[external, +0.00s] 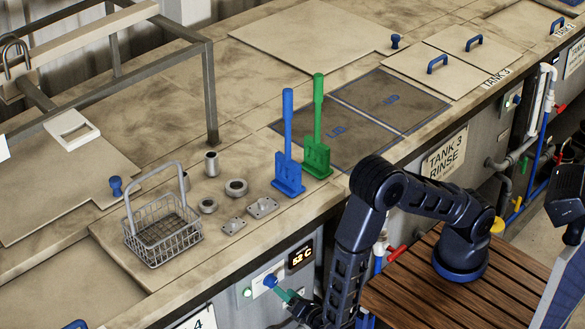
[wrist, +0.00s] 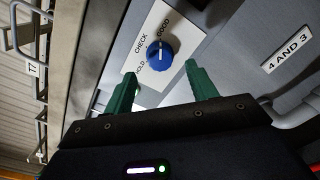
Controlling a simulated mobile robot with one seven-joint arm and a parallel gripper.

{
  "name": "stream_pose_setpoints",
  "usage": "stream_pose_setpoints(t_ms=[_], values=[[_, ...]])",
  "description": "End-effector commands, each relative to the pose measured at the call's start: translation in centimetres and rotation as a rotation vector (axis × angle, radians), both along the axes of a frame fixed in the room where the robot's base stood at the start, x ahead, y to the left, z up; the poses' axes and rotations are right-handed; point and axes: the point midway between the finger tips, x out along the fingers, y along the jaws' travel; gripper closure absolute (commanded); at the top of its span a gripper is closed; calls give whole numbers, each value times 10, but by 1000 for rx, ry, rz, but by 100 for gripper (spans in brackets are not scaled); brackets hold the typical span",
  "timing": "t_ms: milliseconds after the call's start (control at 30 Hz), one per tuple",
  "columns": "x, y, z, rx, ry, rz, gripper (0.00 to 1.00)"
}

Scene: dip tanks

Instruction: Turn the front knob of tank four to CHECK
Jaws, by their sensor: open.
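The blue knob (wrist: 160,55) sits on a white label plate (wrist: 152,93) in the wrist view. HOLD is printed at its lower left, CHECK at its upper left, and a third word, hard to read, above it. The knob's white line runs straight up in the picture, nearer the third word than CHECK. My gripper (wrist: 160,74) is open, its green fingers apart below the knob on either side, not closed on it. In the external view the knob (external: 270,281) is on the tank front, with my gripper (external: 284,295) close in front of it.
A green light (external: 248,292) and a temperature display (external: 301,254) flank the knob. Above on the counter stand a wire basket (external: 160,262), small metal parts, and blue (external: 288,172) and green (external: 317,158) upright tools. Pipes run right of my arm.

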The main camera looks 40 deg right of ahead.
Motion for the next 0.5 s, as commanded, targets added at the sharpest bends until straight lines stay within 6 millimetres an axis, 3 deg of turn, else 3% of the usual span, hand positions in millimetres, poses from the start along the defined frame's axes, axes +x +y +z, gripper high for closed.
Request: stream_pose_setpoints(t_ms=[200,500], values=[[33,-2,0,0,0,-1,43],[50,-2,0,0,-1,-1,43]])
